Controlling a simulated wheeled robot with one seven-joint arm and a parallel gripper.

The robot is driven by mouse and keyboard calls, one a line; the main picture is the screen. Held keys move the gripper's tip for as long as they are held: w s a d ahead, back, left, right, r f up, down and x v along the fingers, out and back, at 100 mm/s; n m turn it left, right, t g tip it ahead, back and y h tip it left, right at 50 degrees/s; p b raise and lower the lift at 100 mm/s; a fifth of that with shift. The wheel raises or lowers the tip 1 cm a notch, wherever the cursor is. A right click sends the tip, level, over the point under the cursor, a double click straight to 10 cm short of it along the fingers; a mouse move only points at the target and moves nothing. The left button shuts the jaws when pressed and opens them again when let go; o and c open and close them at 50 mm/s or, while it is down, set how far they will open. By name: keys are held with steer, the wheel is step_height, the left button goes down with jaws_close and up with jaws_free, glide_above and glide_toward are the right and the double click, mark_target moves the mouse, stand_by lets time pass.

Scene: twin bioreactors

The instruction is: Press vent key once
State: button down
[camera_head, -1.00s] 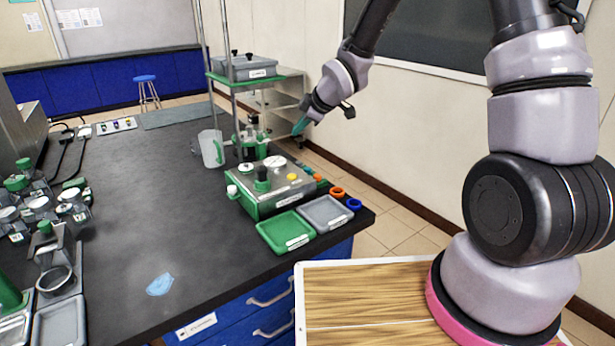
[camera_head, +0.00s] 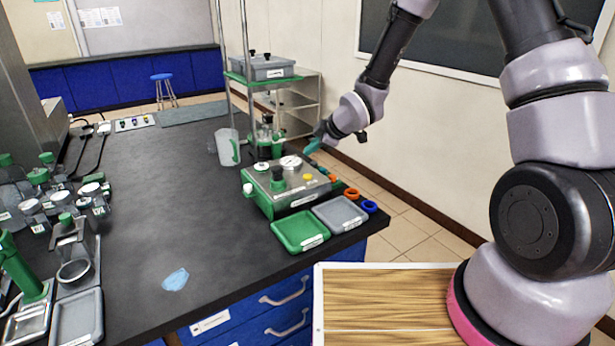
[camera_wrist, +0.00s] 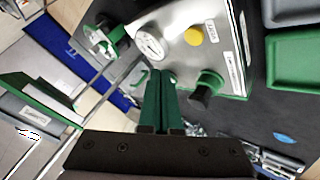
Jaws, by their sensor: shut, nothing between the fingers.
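The bioreactor unit (camera_head: 300,193) has a metal top and green base and sits near the table's right corner. On its top is a round yellow key (camera_head: 308,177), which also shows in the wrist view (camera_wrist: 194,35) beside a small label I cannot read. A white dial (camera_wrist: 149,42) and a green and black knob (camera_wrist: 205,88) are near it. My gripper (camera_head: 309,147) is above the far right edge of the unit, and its teal fingers (camera_wrist: 158,80) are shut with nothing held. The fingertips appear apart from the key. I cannot tell which control is named vent.
A green tray (camera_head: 300,231) and a grey tray (camera_head: 340,214) lie in front of the unit. Orange and blue rings (camera_head: 370,206) lie at the table edge. A metal-post stand with a green shelf (camera_head: 262,82) rises behind. A clear jug (camera_head: 227,147) stands left.

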mark_target(311, 177)
steer(key=shift+f, duration=2.7)
steer(key=shift+f, duration=0.4)
steer(key=shift+f, duration=0.4)
stand_by(0.4)
steer(key=shift+r, duration=0.8)
steer(key=shift+r, duration=2.55)
